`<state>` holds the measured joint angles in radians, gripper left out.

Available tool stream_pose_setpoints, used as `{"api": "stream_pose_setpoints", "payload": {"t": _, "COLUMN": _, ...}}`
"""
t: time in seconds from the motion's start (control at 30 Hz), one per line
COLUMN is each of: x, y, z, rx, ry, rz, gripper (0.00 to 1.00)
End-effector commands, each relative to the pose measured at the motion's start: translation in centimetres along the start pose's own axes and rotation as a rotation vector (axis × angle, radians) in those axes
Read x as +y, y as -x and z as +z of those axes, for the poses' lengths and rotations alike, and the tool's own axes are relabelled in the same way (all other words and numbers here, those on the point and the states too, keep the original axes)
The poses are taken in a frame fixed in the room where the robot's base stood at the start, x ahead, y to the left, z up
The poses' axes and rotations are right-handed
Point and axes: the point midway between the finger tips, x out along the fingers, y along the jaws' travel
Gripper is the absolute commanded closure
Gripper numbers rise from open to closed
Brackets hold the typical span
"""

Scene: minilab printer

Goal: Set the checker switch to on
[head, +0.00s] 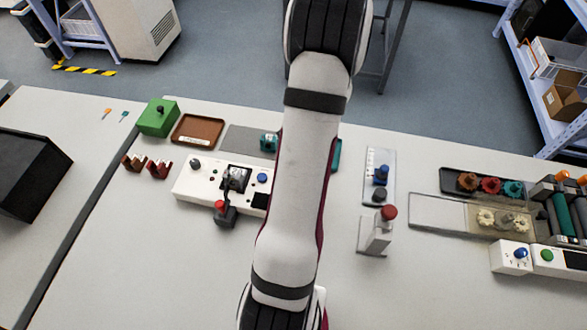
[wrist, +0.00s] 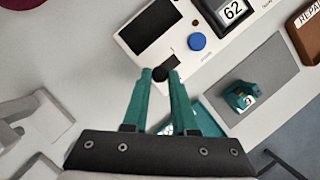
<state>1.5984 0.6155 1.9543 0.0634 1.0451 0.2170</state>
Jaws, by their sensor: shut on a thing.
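The white checker panel (head: 190,190) stands left of my arm in the head view. A small black knob (wrist: 161,73), which looks like the switch, sits at the panel's near end. My gripper (wrist: 160,76) has its teal fingertips closed around this knob. The fingers partly cover the knob, and its on or off marking cannot be read. In the head view my arm hides the gripper and the knob.
A teal part (wrist: 241,97) lies on a grey mat (wrist: 262,72), with a teal tray (wrist: 208,118) beside the fingers. A brown tray (head: 197,131) and green box (head: 157,118) stand at the back left. A white stand with a red top (head: 377,235) is right of my arm.

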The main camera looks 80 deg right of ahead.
Motion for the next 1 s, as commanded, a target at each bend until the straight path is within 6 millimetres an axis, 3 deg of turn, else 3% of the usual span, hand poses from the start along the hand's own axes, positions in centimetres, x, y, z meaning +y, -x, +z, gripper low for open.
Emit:
{"api": "stream_pose_setpoints", "payload": {"t": 0.43, "x": -0.1, "y": 0.0, "z": 0.1, "rx": 0.000, "ry": 0.000, "rz": -0.001, "gripper": 1.00}}
{"api": "stream_pose_setpoints", "payload": {"t": 0.7, "x": -1.9, "y": -0.7, "z": 1.7, "rx": 0.001, "ry": 0.002, "rz": -0.001, "gripper": 1.00}}
{"api": "stream_pose_setpoints", "payload": {"t": 0.9, "x": -2.0, "y": -0.6, "z": 1.8, "rx": -0.001, "ry": -0.001, "rz": -0.005, "gripper": 1.00}}
{"api": "stream_pose_setpoints", "payload": {"t": 0.93, "x": -2.0, "y": -0.6, "z": 1.8, "rx": -0.001, "ry": -0.001, "rz": -0.005, "gripper": 0.72}}
{"api": "stream_pose_setpoints", "payload": {"t": 1.0, "x": -2.0, "y": -0.6, "z": 1.8, "rx": -0.001, "ry": -0.001, "rz": -0.005, "gripper": 0.59}}
